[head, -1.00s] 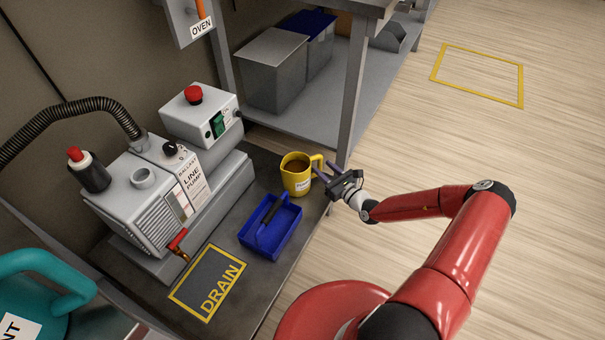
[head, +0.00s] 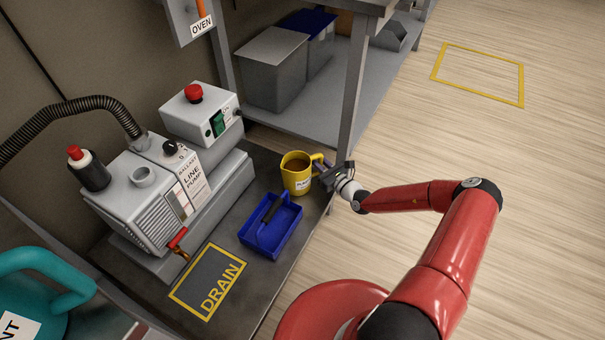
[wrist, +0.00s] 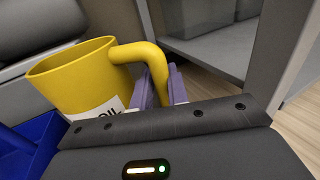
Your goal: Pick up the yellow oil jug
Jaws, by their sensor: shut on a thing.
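The yellow oil jug (head: 297,176) stands upright on the dark bench top, with brown liquid visible inside and a white label on its front. Its handle is on the right side, toward my arm. My gripper (head: 322,171) is at the handle, with its purple fingers shut on it. In the wrist view the jug (wrist: 75,80) fills the left, and the fingers (wrist: 159,88) sit around the lower part of the handle. The wrist body hides the jug's base there. No gap under the jug can be made out.
A blue tray (head: 287,236) with a dark handle stands just in front of the jug. The grey line pump (head: 150,200) is to the left. A table leg (head: 352,100) rises close behind my gripper. A yellow-framed DRAIN area (head: 208,283) is at the front.

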